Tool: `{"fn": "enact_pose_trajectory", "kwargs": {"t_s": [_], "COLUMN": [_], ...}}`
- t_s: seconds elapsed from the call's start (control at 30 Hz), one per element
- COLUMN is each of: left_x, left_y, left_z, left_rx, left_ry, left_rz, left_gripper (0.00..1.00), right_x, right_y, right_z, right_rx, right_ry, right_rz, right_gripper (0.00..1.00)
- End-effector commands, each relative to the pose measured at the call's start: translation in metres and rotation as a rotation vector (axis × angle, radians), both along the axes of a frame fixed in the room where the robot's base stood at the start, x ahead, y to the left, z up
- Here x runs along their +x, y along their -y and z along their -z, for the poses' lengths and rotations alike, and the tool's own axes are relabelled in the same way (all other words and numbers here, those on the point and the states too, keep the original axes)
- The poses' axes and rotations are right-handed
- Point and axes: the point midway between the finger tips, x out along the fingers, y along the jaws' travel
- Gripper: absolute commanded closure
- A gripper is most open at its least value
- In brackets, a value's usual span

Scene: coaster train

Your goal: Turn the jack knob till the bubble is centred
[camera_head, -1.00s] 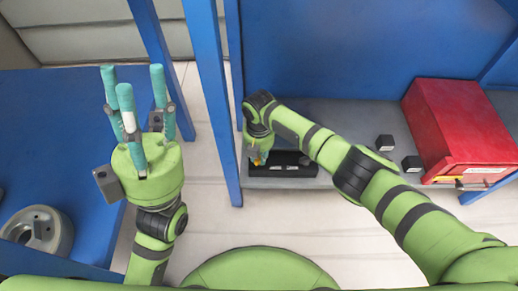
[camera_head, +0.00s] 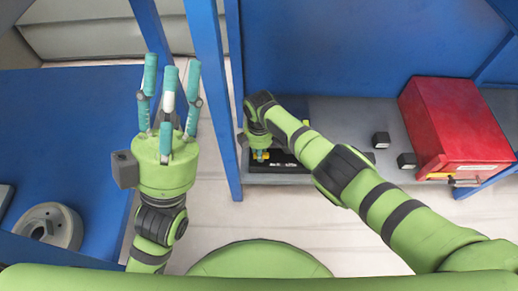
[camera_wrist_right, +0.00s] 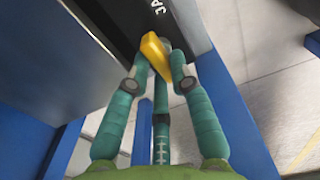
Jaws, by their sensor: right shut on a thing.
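The black jack body (camera_head: 290,160) sits on the grey shelf, partly hidden by my right arm; in the right wrist view it is a dark block (camera_wrist_right: 125,18) with white lettering, cut off by the frame. The yellow jack knob (camera_wrist_right: 156,53) is at its edge. My right gripper (camera_wrist_right: 158,72) is shut on the knob, with its teal fingers around it; in the head view this gripper (camera_head: 261,154) is small and partly covered by its own wrist. No bubble can be made out. My left gripper (camera_head: 170,78) is open and empty, its fingers spread and pointing up.
A red box (camera_head: 455,125) stands on the right of the grey shelf (camera_head: 335,112). Two small dark blocks (camera_head: 381,140) (camera_head: 406,161) lie left of it. A blue post (camera_head: 211,95) stands between my arms. A grey ring-shaped part (camera_head: 50,225) is on the blue left table.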

Motion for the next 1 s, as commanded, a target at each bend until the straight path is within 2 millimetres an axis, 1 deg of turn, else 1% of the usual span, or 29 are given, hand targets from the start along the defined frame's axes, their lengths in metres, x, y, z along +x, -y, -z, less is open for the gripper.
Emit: {"fn": "enact_pose_trajectory", "kwargs": {"t_s": [0.17, 0.57, 0.6, 0.63, 0.67, 1.0], "left_x": [0.0013, 0.0011, 0.001, 0.0009, 0.0009, 0.0004], "left_y": [0.0011, 0.0016, 0.0015, 0.0016, 0.0016, 0.0014], "left_z": [0.0001, 0.0014, 0.0013, 0.0013, 0.0013, 0.0005], "left_rx": [0.005, 0.007, 0.007, 0.007, 0.007, 0.013], "left_ry": [-0.01, -0.016, -0.014, -0.014, -0.014, -0.006], "left_rz": [0.0, 0.001, 0.001, 0.001, 0.001, 0.001], "left_gripper": [0.6, 0.6, 0.6, 0.6, 0.6, 0.6], "right_x": [-0.0011, -0.001, -0.001, -0.001, -0.001, 0.0001], "right_y": [0.0011, 0.0013, 0.0013, 0.0013, 0.0013, 0.0006], "right_z": [0.0012, 0.0013, 0.0013, 0.0013, 0.0013, -0.0004], "right_rx": [-0.002, -0.002, -0.002, -0.002, -0.002, -0.001], "right_ry": [-0.004, -0.004, -0.004, -0.004, -0.004, -0.001], "right_rz": [0.031, 0.035, 0.035, 0.035, 0.035, 0.034], "right_gripper": [1.0, 1.0, 0.7, 0.58, 0.54, 0.54]}}
